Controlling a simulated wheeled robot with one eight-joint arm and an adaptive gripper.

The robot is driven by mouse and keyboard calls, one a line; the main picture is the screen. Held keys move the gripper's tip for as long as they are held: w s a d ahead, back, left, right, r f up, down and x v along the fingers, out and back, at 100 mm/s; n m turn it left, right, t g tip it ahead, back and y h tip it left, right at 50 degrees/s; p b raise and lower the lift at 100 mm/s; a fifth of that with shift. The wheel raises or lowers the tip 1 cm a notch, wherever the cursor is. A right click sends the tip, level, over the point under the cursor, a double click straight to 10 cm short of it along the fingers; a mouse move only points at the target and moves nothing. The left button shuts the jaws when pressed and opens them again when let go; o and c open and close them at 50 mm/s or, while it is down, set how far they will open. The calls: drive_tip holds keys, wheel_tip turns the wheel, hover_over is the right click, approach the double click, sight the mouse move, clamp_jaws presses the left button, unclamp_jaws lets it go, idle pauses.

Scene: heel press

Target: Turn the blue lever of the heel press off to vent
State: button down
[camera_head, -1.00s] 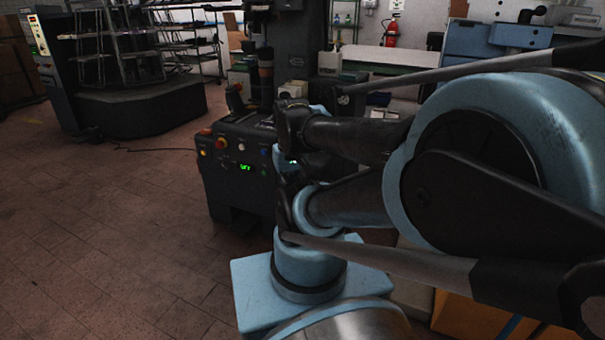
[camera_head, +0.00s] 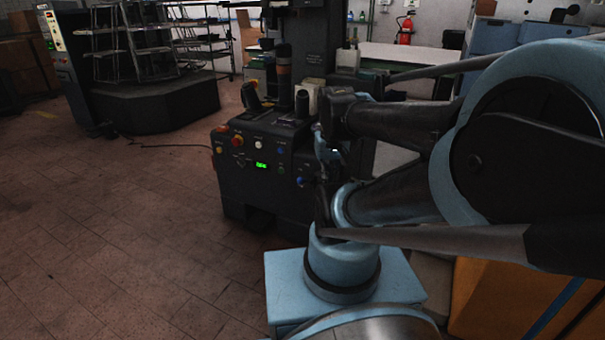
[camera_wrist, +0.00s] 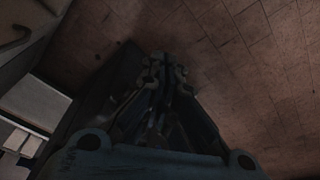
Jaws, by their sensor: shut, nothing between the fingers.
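The heel press (camera_head: 240,185) is a dark machine with a front panel of coloured buttons and a green lit display (camera_head: 261,165), too small to read surely. A small blue part, which looks like the blue lever (camera_head: 301,181), sits low at the panel's right side. Its exact angle is too small to tell. My gripper (camera_wrist: 166,68) is shut and empty in the wrist view, over dark shapes and floor. In the head view my wrist is just right of the panel, close to the blue part. I cannot tell whether they touch, and the fingers are not clear there.
A red button (camera_head: 237,141) and a white button (camera_head: 259,144) are on the panel. A dark platform with metal racks (camera_head: 150,108) stands at the back left. An orange box (camera_head: 490,290) is at the lower right. The tiled floor (camera_head: 120,230) left of the press is clear.

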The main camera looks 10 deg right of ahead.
drive_tip(key=w+r+m+h, duration=0.1)
drive_tip(key=w+r+m, duration=0.15)
drive_tip(key=w, duration=1.85)
drive_tip(key=w+a+f+m+h, duration=0.1)
drive_tip(key=w+a+f+m, duration=0.2)
drive_tip(key=w+f, duration=1.3)
drive_tip(key=w, duration=0.4)
drive_tip(key=shift+a+g+h, duration=0.25)
drive_tip(key=shift+g+h, duration=0.05)
drive_tip(key=shift+h, duration=0.1)
drive_tip(key=shift+f, duration=0.1)
drive_tip(key=shift+x, duration=4.95)
